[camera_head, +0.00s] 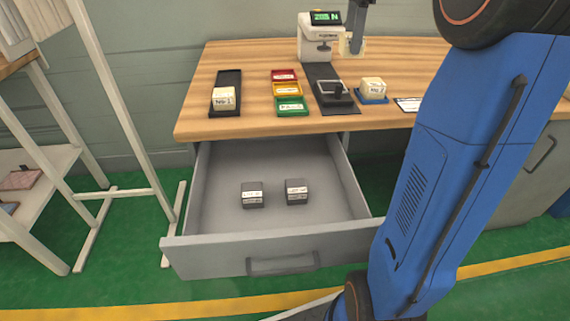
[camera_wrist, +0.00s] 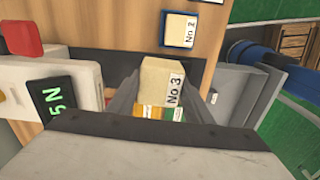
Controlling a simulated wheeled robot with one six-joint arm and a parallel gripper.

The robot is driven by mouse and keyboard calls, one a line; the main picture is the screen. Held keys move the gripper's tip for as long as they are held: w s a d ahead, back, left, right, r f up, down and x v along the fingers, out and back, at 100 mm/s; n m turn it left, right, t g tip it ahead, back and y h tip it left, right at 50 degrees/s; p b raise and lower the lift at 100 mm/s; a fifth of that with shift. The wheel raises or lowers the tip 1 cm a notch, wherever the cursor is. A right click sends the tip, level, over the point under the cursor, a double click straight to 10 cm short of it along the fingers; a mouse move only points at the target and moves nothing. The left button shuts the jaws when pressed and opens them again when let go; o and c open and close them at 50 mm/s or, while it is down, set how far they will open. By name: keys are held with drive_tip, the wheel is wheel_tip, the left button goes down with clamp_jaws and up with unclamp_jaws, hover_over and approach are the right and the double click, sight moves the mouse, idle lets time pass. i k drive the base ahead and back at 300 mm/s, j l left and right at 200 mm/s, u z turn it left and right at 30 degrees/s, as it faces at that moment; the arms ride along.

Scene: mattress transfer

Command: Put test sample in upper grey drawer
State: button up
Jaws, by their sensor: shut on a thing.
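A beige sample block labelled No. 3 (camera_wrist: 160,82) sits between the fingers of my gripper (camera_wrist: 165,92) in the wrist view. In the head view my gripper (camera_head: 356,40) is at the table's back, beside the white testing machine, with the pale block (camera_head: 345,47) at its tip. The gripper is shut on the block, above the table. The upper grey drawer (camera_head: 275,246) is pulled open below the table's front left. It holds two dark blocks, a left one (camera_head: 252,195) and a right one (camera_head: 297,191), with bare floor around them.
The white machine (camera_head: 315,45) with a green display stands at the back. Block No. 1 (camera_head: 223,99) lies in a black tray; block No. 2 (camera_head: 373,85) lies in a blue tray. Red, yellow and green trays (camera_head: 290,105) lie between. My blue arm covers the right side.

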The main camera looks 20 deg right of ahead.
sight(277, 220)
drive_tip(key=j+z, duration=0.25)
drive_tip(key=z, duration=0.15)
drive_tip(key=j+z, duration=0.6)
drive_tip(key=z, duration=0.15)
drive_tip(key=k+j+z, duration=0.1)
drive_tip(key=j, duration=0.3)
drive_tip(key=k+j+z, duration=0.1)
drive_tip(key=j, duration=0.25)
drive_tip(key=k+j+z, duration=0.1)
drive_tip(key=j, duration=0.25)
drive_tip(key=k+j+z, duration=0.15)
drive_tip(key=j, duration=0.2)
drive_tip(key=k+j+z, duration=0.1)
drive_tip(key=j, duration=0.25)
drive_tip(key=k+j, duration=0.25)
drive_tip(key=j, duration=0.15)
drive_tip(key=k+j, duration=0.2)
drive_tip(key=j, duration=0.15)
drive_tip(key=k+j, duration=0.25)
drive_tip(key=j, duration=0.15)
